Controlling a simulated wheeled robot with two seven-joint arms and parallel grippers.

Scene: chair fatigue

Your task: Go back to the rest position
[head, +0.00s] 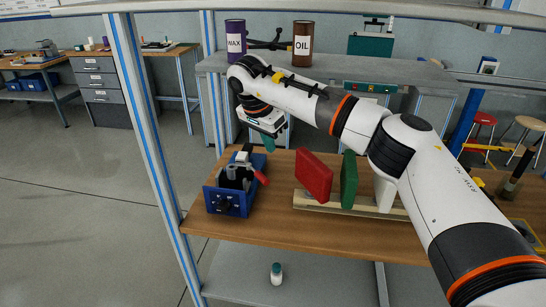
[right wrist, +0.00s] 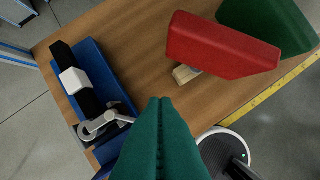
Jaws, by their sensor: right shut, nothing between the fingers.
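My right arm reaches in from the lower right across the head view. Its right gripper (head: 269,143) hangs above the wooden table, just behind and to the right of a blue fixture (head: 229,200). In the right wrist view the teal fingers (right wrist: 160,103) are pressed together with nothing between them. The blue fixture (right wrist: 95,75) with black and white parts lies to their left, and a red panel (right wrist: 218,48) lies to their upper right. My left gripper is not in view.
The red panel (head: 314,176), a green panel (head: 349,180) and a white panel (head: 384,193) stand in a wooden rack (head: 322,207). A metal frame post (head: 150,130) rises left of the table. Purple (head: 235,41) and brown (head: 302,43) cans stand on a bench behind.

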